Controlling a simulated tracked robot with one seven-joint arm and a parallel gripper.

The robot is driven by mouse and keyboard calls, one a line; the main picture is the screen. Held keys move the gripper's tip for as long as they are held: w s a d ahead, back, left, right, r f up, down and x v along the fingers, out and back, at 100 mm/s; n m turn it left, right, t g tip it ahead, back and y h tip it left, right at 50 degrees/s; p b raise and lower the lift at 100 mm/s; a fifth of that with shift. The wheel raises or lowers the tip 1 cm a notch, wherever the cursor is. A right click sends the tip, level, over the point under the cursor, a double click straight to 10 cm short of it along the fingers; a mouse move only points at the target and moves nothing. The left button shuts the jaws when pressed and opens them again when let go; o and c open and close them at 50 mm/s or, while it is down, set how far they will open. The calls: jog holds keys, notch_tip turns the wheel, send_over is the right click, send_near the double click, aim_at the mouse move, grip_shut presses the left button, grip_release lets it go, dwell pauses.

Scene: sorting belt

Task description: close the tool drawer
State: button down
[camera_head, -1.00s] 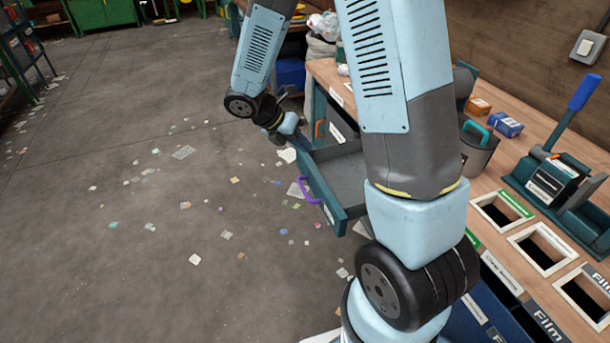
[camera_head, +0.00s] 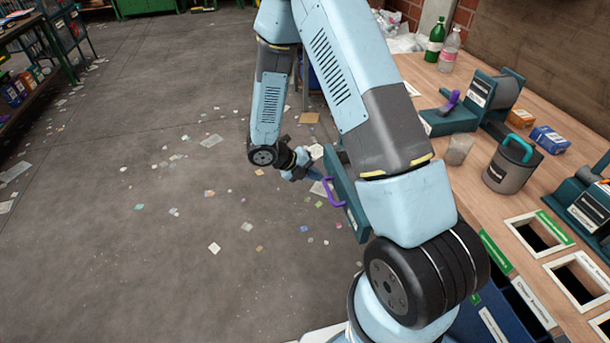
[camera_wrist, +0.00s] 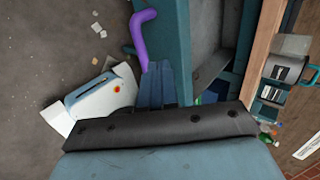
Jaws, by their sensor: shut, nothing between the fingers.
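The tool drawer has a teal front (camera_head: 347,197) with a purple handle (camera_head: 334,192) and juts out from the bench over the floor. My arm hides most of it in the head view. In the wrist view, its teal front (camera_wrist: 173,30), purple handle (camera_wrist: 143,38) and part of its grey inside (camera_wrist: 212,28) show, so it is open. My gripper (camera_head: 316,170) is at the far end of the drawer front, close to the handle. In the wrist view, its shut, empty fingers (camera_wrist: 157,66) point along the front, close to the handle's end. I cannot tell whether they touch.
The wooden bench (camera_head: 480,215) runs along the right. It carries a grey bin with a teal handle (camera_head: 511,165), a blue box (camera_head: 550,139), an orange box (camera_head: 521,117) and bottles (camera_head: 436,40). The floor (camera_head: 120,260) at left is open, with scattered paper scraps.

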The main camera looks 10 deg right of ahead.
aim_at(338, 186)
jog(key=x, duration=0.7)
jog(key=shift+w+d, duration=0.1)
